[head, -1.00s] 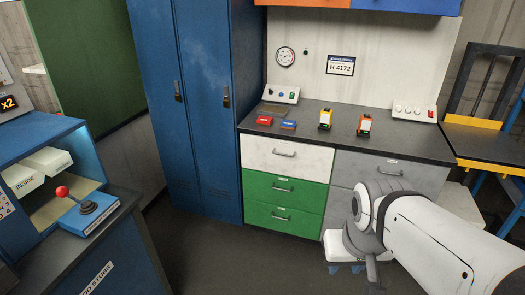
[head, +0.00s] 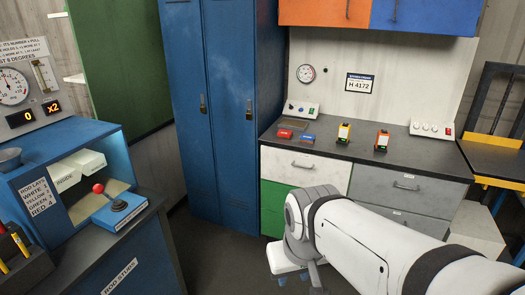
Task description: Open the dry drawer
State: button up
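The bench cabinet has a white drawer (head: 303,167) at top left, a green drawer (head: 279,201) under it, and grey drawers (head: 407,187) on the right. All visible drawer fronts look shut. Their small labels are too small to read, so I cannot tell which is the dry drawer. My gripper (head: 303,277) is at the bottom of the head view, in front of the lower cabinet and apart from the white drawer's handle. My arm hides much of the green and lower grey fronts. The gripper fingers are not clear enough to show open or shut.
The worktop (head: 357,150) carries small red, blue, yellow and orange devices and a switch box (head: 431,129). Blue lockers (head: 223,115) stand left of it. A blue joystick station (head: 118,205) is at left. Dark floor is clear between station and cabinet.

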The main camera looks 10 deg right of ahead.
aim_at(300, 170)
jog(key=z, duration=0.15)
jog(key=i, duration=1.4)
jog(key=z, duration=1)
jog(key=i, duration=0.55)
jog(key=z, duration=0.4)
jog(key=k, duration=0.85)
jog(key=z, duration=0.15)
jog(key=i, duration=0.85)
jog(key=u, duration=0.05)
